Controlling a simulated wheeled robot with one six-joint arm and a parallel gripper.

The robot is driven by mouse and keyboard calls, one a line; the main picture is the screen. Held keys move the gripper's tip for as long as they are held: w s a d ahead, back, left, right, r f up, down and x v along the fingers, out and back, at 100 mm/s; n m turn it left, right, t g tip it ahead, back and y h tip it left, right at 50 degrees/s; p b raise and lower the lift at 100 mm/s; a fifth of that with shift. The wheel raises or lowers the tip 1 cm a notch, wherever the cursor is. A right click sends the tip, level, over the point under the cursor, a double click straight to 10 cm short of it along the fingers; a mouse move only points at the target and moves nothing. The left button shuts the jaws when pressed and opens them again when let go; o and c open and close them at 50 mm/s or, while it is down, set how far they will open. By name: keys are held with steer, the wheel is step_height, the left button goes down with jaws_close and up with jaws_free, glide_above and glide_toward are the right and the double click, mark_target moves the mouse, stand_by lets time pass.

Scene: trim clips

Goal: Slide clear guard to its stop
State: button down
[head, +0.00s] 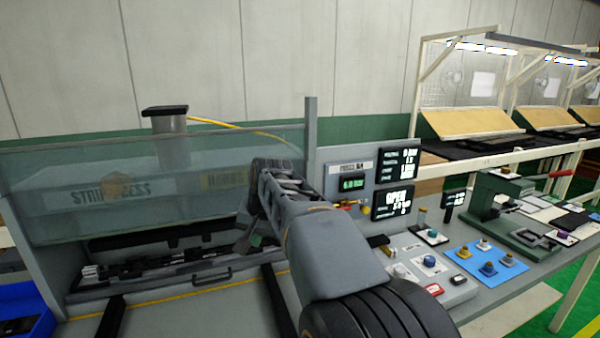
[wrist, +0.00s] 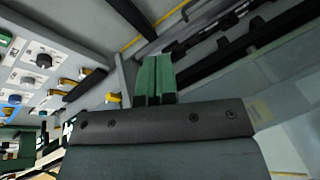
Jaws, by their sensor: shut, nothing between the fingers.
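The clear guard (head: 60,215) is a tinted see-through panel across the front of the strip press, in the left half of the head view. Its lower edge hangs above the press bed (head: 165,268), leaving a gap. Part of a see-through panel, likely the guard, also shows at the right of the wrist view (wrist: 285,75). My gripper (head: 247,245) points down near the guard's lower right end; my arm hides part of that end. In the wrist view its green fingers (wrist: 157,62) are together and empty. I cannot tell whether they touch the guard.
A grey post (head: 311,125) stands at the guard's right. Beside it are screens (head: 393,203), one seeming to read "OPEN". A dark handle (head: 205,278) lies along the bed's front. Knobs, a blue mat (head: 470,262) and a green hand press (head: 500,200) fill the right bench.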

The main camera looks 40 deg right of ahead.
steer(key=w+d+r+m+t+p, duration=0.1)
steer(key=w+d+r+m+p, duration=0.25)
steer(key=d+r, duration=0.55)
steer(key=w+d+r+m+p, duration=0.3)
steer(key=d+r+m, duration=0.15)
steer(key=d, duration=0.75)
steer(key=p+x, duration=0.1)
steer(key=x, duration=1.1)
steer(key=shift+w+a, duration=0.2)
steer(key=shift+w, duration=0.05)
